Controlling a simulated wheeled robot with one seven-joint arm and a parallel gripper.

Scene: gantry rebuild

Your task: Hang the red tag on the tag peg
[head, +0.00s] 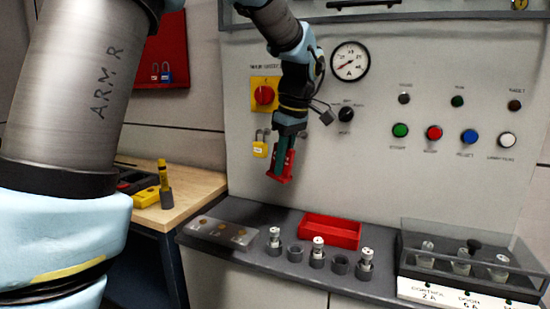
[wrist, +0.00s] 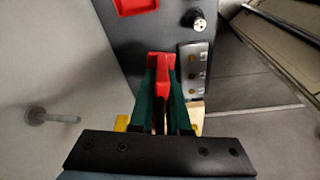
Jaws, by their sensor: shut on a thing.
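The red tag (head: 281,174) is held in my gripper (head: 284,152) in front of the grey panel. In the wrist view, the tag (wrist: 160,64) shows between the two green fingers of my gripper (wrist: 161,90), which are shut on it. A grey peg with a round base (wrist: 55,116) sticks out from the pale surface at the left of the wrist view, and looks like the tag peg. The tag is apart from this peg. I cannot make out the peg in the head view.
A yellow padlock (head: 260,146) hangs on the panel left of my gripper, below the red rotary switch (head: 264,95). Below stands a dark shelf (head: 258,212) with a red tray (head: 331,230), several small fittings and a clear-covered box (head: 470,262). A wooden bench (head: 196,183) is at left.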

